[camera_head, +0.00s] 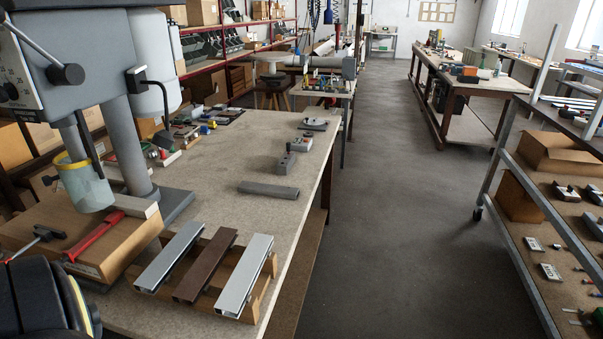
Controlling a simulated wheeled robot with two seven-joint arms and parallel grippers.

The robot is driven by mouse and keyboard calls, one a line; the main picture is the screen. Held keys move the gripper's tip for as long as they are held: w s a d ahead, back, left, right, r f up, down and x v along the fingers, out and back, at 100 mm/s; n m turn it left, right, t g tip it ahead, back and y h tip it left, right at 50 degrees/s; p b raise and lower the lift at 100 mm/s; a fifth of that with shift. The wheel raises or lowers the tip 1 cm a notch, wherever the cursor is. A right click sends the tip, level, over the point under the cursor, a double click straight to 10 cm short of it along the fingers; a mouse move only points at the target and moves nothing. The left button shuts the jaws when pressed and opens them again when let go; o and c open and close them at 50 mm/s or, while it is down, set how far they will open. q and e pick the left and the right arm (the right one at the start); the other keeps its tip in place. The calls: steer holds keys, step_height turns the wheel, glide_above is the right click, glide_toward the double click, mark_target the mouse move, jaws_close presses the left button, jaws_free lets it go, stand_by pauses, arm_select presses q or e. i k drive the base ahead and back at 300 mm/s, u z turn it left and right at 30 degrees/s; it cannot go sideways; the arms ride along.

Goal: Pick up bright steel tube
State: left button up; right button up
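Three long profiles lie side by side on a wooden rack (258,297) at the near end of the workbench. The right one is a bright silvery tube (245,275) with its open end facing me. The middle one is a dark brown profile (206,264). The left one is a duller silver-grey profile (170,256). The right one looks the brightest, but I cannot tell the metals for certain. Neither gripper is in view. A black rounded part at the lower left looks like my own arm.
A grey bar (268,190) lies farther back on the workbench (225,205). A shelf trolley (545,205) stands right; the floor between is clear.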

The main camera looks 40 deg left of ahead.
mark_target(245, 187)
steer(key=i, duration=2.25)
steer(key=u, duration=3.15)
